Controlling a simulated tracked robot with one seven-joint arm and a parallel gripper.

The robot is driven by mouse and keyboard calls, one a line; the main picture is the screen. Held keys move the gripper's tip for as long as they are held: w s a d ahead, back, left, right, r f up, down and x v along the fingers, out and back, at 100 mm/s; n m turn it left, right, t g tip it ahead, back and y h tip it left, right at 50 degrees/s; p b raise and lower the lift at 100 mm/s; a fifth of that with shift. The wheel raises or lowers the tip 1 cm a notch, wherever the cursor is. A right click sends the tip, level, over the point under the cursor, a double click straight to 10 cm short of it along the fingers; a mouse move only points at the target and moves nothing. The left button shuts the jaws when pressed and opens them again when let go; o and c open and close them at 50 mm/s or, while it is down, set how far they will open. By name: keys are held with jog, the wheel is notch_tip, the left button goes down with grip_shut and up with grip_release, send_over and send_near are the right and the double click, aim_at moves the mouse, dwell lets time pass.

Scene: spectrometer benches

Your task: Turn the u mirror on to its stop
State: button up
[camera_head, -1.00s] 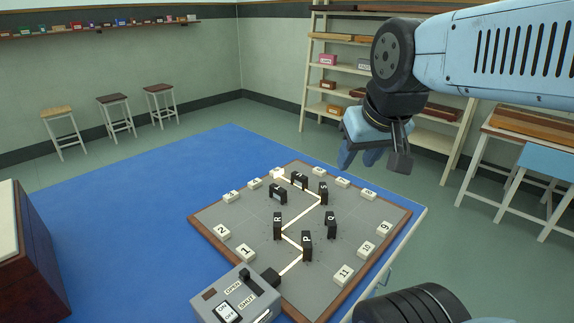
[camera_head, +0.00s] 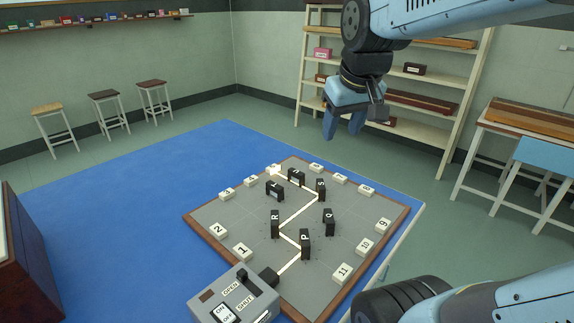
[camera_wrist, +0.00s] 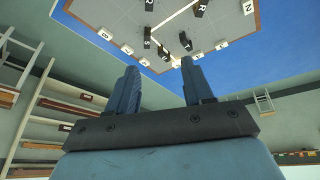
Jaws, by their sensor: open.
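Several small black mirror blocks stand upright on a grey board (camera_head: 255,228) with a wooden rim. I read P (camera_head: 305,245), R (camera_head: 275,224), Q (camera_head: 328,222) and S (camera_head: 320,189) on four of them. Two more stand at the far side, a left block (camera_head: 275,190) and a right block (camera_head: 297,177); their letters are too small to read, so I cannot tell which is u. My gripper (camera_head: 342,126) is open and empty, high above the board's far side. In the wrist view its fingers (camera_wrist: 158,66) are apart, with the board beyond.
A bright beam runs from the grey switch box (camera_head: 235,297) in bent lines between blocks to a lit far tile (camera_head: 274,169). White numbered tiles, such as 11 (camera_head: 343,272), line the board. Blue table top (camera_head: 130,225) lies clear at left. Shelves (camera_head: 415,90) stand behind my gripper.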

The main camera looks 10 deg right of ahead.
jog(key=w+f+n+g, duration=0.1)
jog(key=w+n, duration=0.1)
jog(key=w, duration=0.8)
jog(key=n+g, duration=0.4)
send_over(296, 171)
notch_tip(296, 171, down, 16)
notch_tip(296, 171, down, 13)
jog(key=shift+s+f, duration=0.1)
jog(key=shift+f, duration=0.1)
grip_shut()
jog(key=shift+a, duration=0.2)
jog(key=shift+d+m, duration=0.1)
jog(key=shift+m, duration=0.2)
